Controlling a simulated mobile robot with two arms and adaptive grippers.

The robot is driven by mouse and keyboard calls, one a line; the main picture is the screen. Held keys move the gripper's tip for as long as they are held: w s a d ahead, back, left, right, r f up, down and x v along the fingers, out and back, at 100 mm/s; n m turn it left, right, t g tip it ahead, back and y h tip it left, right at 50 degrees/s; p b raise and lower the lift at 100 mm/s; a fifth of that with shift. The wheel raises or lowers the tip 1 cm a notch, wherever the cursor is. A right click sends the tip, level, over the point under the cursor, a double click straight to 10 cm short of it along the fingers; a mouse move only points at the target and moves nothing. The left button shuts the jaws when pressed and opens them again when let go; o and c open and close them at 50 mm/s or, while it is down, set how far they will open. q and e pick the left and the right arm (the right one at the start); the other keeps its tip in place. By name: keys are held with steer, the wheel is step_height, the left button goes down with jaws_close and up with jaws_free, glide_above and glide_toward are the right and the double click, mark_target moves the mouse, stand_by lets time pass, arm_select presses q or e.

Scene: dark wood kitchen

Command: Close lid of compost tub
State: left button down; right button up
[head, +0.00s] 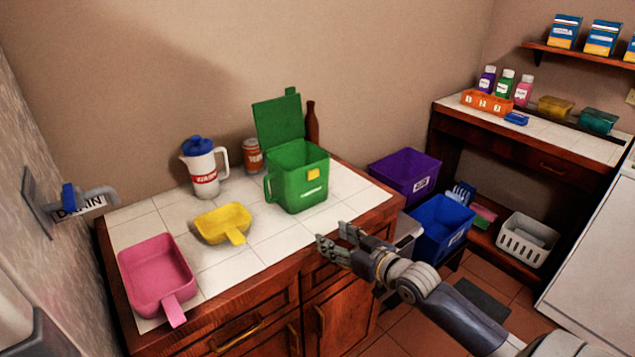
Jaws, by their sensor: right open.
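The green compost tub (298,180) stands upright on the white tiled counter, toward its back right. Its green lid (277,121) is open and stands up at the back of the tub, close to the wall. A yellow label is on the tub's front and a handle is on its left side. My right gripper (330,241) is open and empty, at the counter's front edge, in front of and below the tub, apart from it. My left gripper is not in view.
A white pitcher with blue lid (203,168), an orange can (253,156), a brown bottle (312,123), a yellow scoop (224,223) and a pink pan (157,272) share the counter (267,244). Purple (405,174) and blue (441,225) bins stand to the right. Tiles before the tub are clear.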

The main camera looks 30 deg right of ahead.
mark_target(314, 174)
steer(key=w+d+r+t, duration=0.3)
steer(key=d+r, duration=0.2)
steer(key=r, duration=0.4)
steer(key=shift+m, duration=0.3)
steer(key=w, duration=1)
steer(key=shift+w+a+f+p, duration=0.2)
steer(key=shift+w+a+p, duration=0.05)
steer(key=shift+a+p, duration=0.15)
steer(key=shift+c, duration=0.6)
